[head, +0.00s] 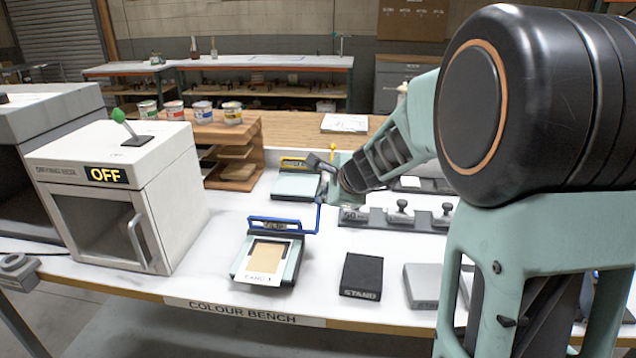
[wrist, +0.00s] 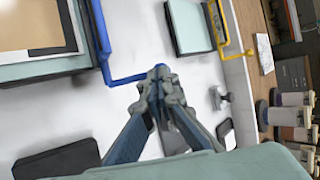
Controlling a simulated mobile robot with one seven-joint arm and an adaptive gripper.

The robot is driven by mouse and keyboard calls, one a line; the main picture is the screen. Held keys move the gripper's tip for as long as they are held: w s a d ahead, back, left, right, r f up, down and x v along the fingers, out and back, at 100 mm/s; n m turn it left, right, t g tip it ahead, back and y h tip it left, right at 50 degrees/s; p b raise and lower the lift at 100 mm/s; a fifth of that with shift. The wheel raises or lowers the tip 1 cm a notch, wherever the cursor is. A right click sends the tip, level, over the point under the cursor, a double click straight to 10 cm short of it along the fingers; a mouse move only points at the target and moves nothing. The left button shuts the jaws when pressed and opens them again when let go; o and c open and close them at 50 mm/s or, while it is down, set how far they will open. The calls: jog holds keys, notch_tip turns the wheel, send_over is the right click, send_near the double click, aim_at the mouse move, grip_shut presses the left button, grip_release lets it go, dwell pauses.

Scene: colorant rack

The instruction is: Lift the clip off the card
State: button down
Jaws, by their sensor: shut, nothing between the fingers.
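The card (head: 265,257), tan with a white border, lies on a pale green board (head: 291,268) at the front of the bench. My gripper (head: 318,162) is shut and empty, above and just beyond the lever. In the wrist view my fingertips (wrist: 159,74) meet the end of the blue lever (wrist: 128,79); I cannot tell whether they touch. The card (wrist: 35,25) shows at the upper left there.
A second pale green board (head: 296,186) with a yellow clip (head: 293,163) lies behind. A black stand block (head: 362,274) and a row of weights (head: 400,214) are to the right. A white oven box (head: 120,190) marked OFF stands left. Bare white bench surrounds the lever.

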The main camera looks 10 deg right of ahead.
jog(key=w+p, duration=0.1)
jog(key=g+p, duration=0.1)
jog(key=shift+w+d+f+p, duration=0.3)
jog(key=shift+w+f+p, duration=0.05)
jog(key=shift+p, duration=0.05)
jog(key=shift+r, duration=0.1)
